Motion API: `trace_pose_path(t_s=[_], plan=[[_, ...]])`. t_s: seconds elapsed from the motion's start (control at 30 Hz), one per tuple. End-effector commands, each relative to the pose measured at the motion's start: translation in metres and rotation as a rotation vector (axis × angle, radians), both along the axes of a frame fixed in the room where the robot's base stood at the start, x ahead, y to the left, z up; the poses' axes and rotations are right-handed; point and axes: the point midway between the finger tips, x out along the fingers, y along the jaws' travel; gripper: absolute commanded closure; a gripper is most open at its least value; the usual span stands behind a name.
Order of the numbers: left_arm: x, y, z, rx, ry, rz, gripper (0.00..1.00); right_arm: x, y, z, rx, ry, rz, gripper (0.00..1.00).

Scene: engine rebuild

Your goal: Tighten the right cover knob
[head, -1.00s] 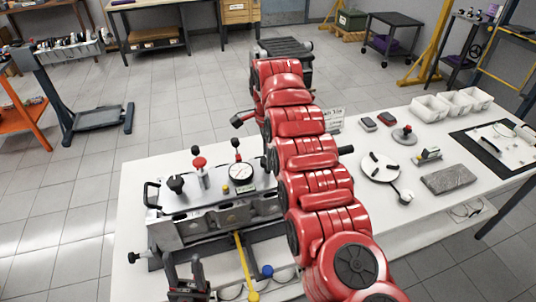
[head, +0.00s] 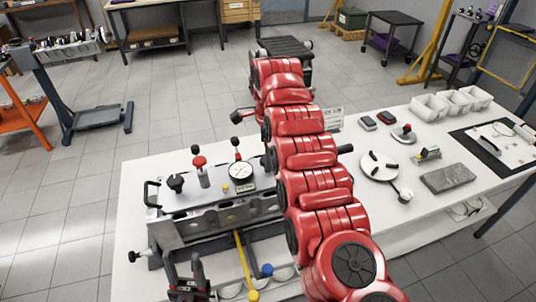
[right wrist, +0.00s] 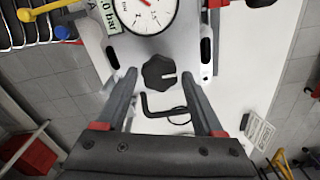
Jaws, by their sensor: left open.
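The black lobed cover knob (right wrist: 160,72) shows in the right wrist view, on the pale end of the cover below the dial gauge (right wrist: 146,10). My right gripper (right wrist: 160,76) is open, with one finger on each side of the knob and a visible gap to it. Whether its tips are level with the knob or above it, I cannot tell. In the head view my red right arm hides this knob. There the cover assembly with its gauge (head: 241,171) stands on the white table. My left gripper (head: 187,285) is open and empty at the table's front.
A red-topped post (head: 201,172) and a black knob (head: 176,183) stand on the cover. A yellow bar (head: 245,262) is in front. White bins (head: 430,107) stand at the right.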

Motion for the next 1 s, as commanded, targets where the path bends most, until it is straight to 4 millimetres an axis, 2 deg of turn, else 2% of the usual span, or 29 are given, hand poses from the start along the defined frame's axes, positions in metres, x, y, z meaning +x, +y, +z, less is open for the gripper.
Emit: trace_pose_path(t_s=[0.07, 0.4, 0.67, 0.73, 1.0], plan=[[0.000, 0.000, 0.000, 0.000, 0.000, 0.000, 0.50, 0.000, 0.000, 0.000, 0.000, 0.001, 0.001, 0.16], [0.000, 0.000, 0.000, 0.000, 0.000, 0.000, 0.50, 0.000, 0.001, 0.002, 0.001, 0.001, 0.002, 0.16], [0.000, 0.000, 0.005, 0.000, 0.000, 0.000, 0.50, 0.000, -0.001, 0.030, 0.000, 0.000, 0.001, 0.16], [0.000, 0.000, 0.029, 0.000, 0.000, 0.000, 0.50, 0.000, -0.001, 0.055, 0.000, 0.002, 0.001, 0.16], [0.000, 0.000, 0.084, 0.000, 0.000, 0.000, 0.50, -0.001, 0.000, 0.111, 0.000, 0.001, 0.002, 0.16]])
